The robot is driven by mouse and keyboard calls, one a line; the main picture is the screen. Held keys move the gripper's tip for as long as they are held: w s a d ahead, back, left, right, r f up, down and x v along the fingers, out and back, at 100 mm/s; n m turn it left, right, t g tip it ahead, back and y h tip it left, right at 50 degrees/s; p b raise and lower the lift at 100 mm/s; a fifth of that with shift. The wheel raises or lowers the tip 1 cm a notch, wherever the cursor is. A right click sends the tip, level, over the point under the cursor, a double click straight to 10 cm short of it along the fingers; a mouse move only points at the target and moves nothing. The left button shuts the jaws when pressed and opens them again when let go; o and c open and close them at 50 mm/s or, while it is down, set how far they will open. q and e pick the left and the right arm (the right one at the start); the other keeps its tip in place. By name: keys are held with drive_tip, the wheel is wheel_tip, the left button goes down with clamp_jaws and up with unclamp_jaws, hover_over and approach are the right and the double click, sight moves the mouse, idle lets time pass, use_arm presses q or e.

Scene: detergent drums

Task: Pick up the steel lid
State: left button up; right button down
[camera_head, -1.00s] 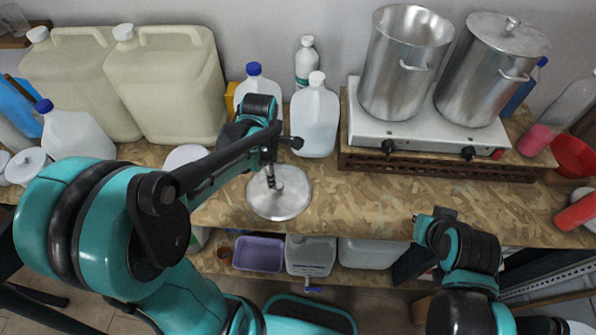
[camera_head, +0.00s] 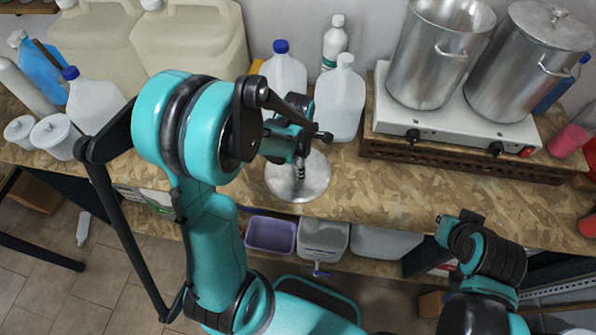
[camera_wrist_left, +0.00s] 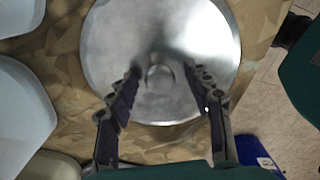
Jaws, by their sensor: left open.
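The steel lid (camera_head: 309,182) is a round shiny disc lying flat on the wooden worktop, left of the stove. In the left wrist view the lid (camera_wrist_left: 205,45) fills the upper middle, with its small round knob (camera_wrist_left: 160,78) near the centre. My left gripper (camera_head: 301,172) is over the lid in the head view and hides part of it. In the left wrist view my left gripper (camera_wrist_left: 166,88) is open, its fingers to either side of the knob and apart from it. My right gripper (camera_head: 443,226) is at the worktop's front edge, away from the lid; its fingers are unclear.
White jugs (camera_head: 340,100) stand just behind the lid. A white stove (camera_head: 450,124) on a wooden base carries two steel pots (camera_head: 438,60) to the right. A purple tub (camera_head: 270,236) sits on the lower shelf. The worktop right of the lid is clear.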

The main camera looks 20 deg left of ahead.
use_arm(q)
clamp_jaws()
